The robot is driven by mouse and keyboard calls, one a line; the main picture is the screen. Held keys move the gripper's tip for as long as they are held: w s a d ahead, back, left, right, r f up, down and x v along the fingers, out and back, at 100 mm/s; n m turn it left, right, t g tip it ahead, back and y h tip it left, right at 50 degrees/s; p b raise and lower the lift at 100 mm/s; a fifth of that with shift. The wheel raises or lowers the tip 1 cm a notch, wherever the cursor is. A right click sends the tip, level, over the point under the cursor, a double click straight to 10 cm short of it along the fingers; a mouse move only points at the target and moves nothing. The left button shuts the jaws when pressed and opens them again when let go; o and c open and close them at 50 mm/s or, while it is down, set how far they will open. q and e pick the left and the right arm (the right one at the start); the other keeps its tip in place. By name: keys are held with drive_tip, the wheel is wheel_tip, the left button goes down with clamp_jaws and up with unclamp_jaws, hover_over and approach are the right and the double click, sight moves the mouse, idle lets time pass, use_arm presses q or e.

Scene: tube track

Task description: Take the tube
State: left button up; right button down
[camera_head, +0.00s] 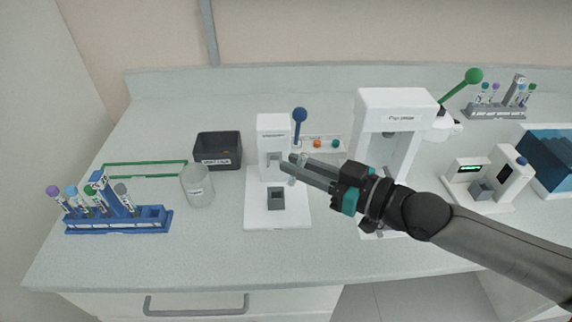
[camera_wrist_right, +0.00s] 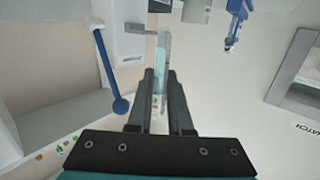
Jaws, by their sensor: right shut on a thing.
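My right gripper (camera_head: 289,166) reaches in from the right and is shut on a slim, pale tube (camera_head: 302,160). My left gripper is in neither view.
A blue rack (camera_head: 117,224) with several capped tubes stands at left, near a clear beaker (camera_head: 198,186) and a dark bin (camera_head: 217,150). A taller white press (camera_head: 395,98) stands right of the gripper. The front of the bench is clear.

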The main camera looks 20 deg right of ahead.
drive_tip(key=s+d+r+g+h+p, duration=0.2)
drive_tip(key=s+d+p, duration=0.9)
drive_tip(key=s+p, duration=0.4)
drive_tip(key=shift+s+d+g+p, duration=0.15)
drive_tip(key=shift+s+g+p, duration=0.2)
drive_tip(key=shift+p, duration=0.55)
